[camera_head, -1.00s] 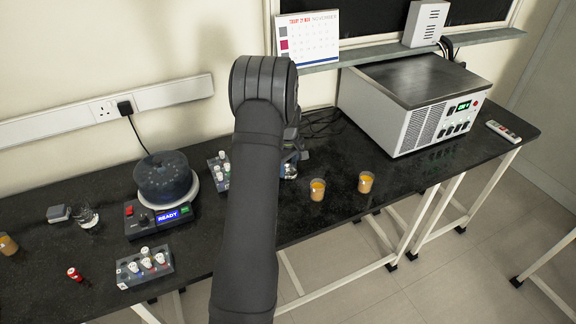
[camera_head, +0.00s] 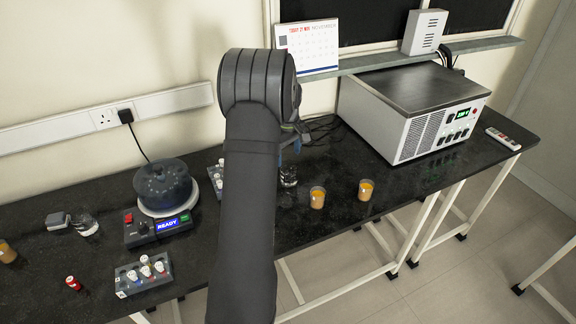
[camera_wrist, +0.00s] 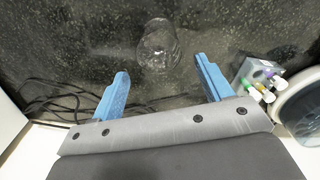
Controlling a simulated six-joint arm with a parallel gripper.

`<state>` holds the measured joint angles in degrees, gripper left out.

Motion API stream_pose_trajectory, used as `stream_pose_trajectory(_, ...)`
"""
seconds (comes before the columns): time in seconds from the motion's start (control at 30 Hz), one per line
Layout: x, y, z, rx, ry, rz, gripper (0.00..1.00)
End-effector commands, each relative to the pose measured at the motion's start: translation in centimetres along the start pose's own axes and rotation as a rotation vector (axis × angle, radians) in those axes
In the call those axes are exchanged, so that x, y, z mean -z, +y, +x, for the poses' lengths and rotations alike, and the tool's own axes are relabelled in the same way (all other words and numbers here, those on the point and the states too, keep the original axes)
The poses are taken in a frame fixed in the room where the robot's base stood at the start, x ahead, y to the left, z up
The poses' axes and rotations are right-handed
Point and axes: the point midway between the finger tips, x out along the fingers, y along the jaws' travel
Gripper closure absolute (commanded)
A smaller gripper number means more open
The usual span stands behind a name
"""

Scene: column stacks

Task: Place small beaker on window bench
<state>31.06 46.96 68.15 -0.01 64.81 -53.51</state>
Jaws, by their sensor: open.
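A small clear glass beaker (camera_head: 288,177) stands on the black bench (camera_head: 330,235), just right of my forearm. In the wrist view the beaker (camera_wrist: 158,45) shows beyond the blue fingertips, roughly centred between them and apart from both. My gripper (camera_wrist: 161,66) is open and empty. In the head view only part of my gripper (camera_head: 299,134) shows past my arm, above the beaker. Another clear glass beaker (camera_head: 85,226) stands at the left of the bench.
Two beakers of orange liquid (camera_head: 317,198) (camera_head: 366,189) stand right of the small beaker. A large grey instrument (camera_head: 410,105) is behind them. A centrifuge (camera_head: 163,190) and a vial rack (camera_head: 143,272) are at left. Another rack (camera_wrist: 258,80) is partly hidden by my arm.

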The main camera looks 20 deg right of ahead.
Motion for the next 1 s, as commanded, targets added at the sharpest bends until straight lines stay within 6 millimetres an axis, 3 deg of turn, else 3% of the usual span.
stream_pose_trajectory(0.2, 0.0, 0.0, -2.5, 0.000, 0.000, 0.000, 0.28)
stream_pose_trajectory(0.63, 0.0, 0.0, -2.8, 0.001, -0.001, 0.000, 0.28)
stream_pose_trajectory(0.77, 0.0, 0.0, -1.9, 0.003, -0.002, 0.000, 0.28)
stream_pose_trajectory(1.0, 0.0, -0.1, 2.4, 0.004, -0.003, 0.000, 0.28)
